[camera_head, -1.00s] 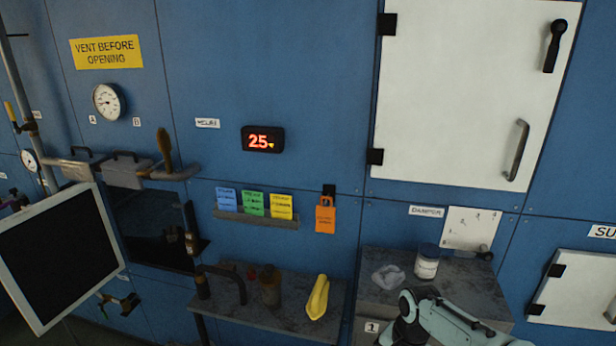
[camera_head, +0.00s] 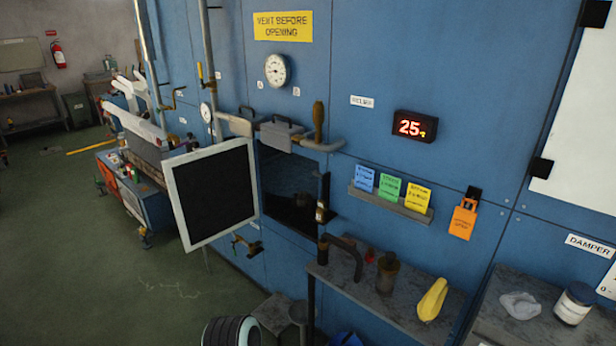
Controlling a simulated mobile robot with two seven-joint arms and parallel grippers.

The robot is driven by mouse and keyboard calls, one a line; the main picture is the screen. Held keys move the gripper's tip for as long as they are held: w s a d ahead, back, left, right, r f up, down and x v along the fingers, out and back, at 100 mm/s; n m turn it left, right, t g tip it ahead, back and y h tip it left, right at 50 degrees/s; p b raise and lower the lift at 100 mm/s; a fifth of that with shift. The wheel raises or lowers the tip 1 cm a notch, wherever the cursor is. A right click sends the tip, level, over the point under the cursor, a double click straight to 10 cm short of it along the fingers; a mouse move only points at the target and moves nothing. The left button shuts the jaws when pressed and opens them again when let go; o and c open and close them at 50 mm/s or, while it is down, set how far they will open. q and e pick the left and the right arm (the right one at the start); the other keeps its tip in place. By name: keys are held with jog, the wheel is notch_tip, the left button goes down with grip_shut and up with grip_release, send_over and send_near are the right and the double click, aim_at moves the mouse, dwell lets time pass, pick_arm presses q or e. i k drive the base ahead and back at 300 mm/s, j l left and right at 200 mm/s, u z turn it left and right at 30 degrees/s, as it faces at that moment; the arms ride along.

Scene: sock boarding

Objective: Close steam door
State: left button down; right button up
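The steam door (camera_head: 212,196) appears to be the dark panel with a pale frame at the centre left. It stands swung open to the left of a dark rectangular opening (camera_head: 290,186) in the blue wall. A bar with a brown upright handle (camera_head: 318,121) runs above the opening. A small bracket or latch (camera_head: 246,244) sits on the wall below the door's right edge. Neither of my grippers shows in the current view.
A narrow grey shelf (camera_head: 345,288) with a curved dark handle (camera_head: 341,246), a brown bottle (camera_head: 387,272) and a yellow object (camera_head: 432,299) juts out right of the opening. A jar (camera_head: 574,303) stands further right. Green floor (camera_head: 90,270) is clear at left.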

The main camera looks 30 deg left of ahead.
aim_at(213, 190)
jog(key=j+u, duration=0.15)
jog(key=i+j+u, duration=0.1)
jog(key=j, duration=0.3)
jog(key=i+j+u, duration=0.15)
jog(key=j+u, duration=0.2)
jog(key=i+j+u, duration=0.15)
jog(key=u, duration=0.2)
jog(key=i+j+u, duration=0.2)
jog(key=j+u, duration=0.15)
jog(key=i+j+u, duration=0.5)
jog(key=i+u, duration=0.25)
jog(key=i+j+u, duration=0.1)
jog(key=i+u, duration=0.25)
jog(key=i+z, duration=0.4)
jog(key=i+j+z, duration=0.15)
jog(key=z, duration=0.25)
jog(key=i+j+z, duration=0.25)
jog(key=i+z, duration=0.15)
jog(key=i+j+z, duration=0.15)
jog(key=z, duration=0.3)
jog(key=i+j+z, duration=0.15)
jog(key=z, duration=0.35)
jog(key=i+j+z, duration=0.1)
jog(key=j+z, duration=0.15)
jog(key=z, duration=0.2)
jog(key=i+j+z, duration=0.1)
jog(key=j+z, duration=0.45)
jog(key=z, duration=0.15)
jog(key=j+z, duration=0.3)
jog(key=i+j, duration=0.05)
